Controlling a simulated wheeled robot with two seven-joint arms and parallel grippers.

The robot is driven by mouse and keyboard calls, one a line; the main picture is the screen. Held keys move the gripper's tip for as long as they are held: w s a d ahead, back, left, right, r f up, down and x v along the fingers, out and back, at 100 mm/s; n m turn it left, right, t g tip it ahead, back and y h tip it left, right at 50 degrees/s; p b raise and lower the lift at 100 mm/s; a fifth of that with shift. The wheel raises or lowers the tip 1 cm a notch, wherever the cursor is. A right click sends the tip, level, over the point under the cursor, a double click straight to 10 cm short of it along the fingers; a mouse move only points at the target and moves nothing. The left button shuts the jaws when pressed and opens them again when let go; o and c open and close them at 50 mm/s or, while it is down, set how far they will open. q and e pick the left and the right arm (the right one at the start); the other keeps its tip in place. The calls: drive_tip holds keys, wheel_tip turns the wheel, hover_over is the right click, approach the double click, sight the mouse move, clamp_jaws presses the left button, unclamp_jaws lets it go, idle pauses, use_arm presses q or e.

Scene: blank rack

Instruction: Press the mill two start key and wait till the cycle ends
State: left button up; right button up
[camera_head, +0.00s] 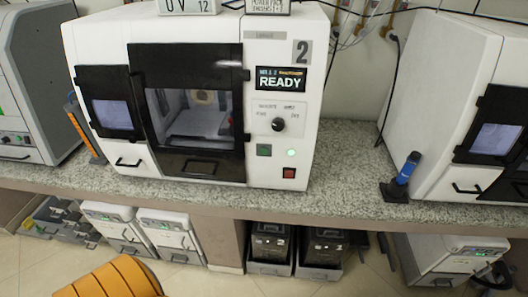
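Mill two (265,20) is a white machine on the speckled counter, marked with a large 2 at its upper right. Its small screen (280,78) reads READY. Below the screen is a black selector knob (278,125). Under the knob are a dark green square key (264,150), a lit green round light (291,153) and a red square key (289,173). I cannot read any label that says which one is the start key. The dark-framed front door (194,60) looks shut, with a lit chamber behind its window. Neither of my grippers is in view.
The speckled counter (345,165) is clear right of mill two. A blue-handled tool in a black holder (400,180) stands farther right, beside another white machine (450,80). A grey machine (30,70) stands at the left. White and black units sit below the counter.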

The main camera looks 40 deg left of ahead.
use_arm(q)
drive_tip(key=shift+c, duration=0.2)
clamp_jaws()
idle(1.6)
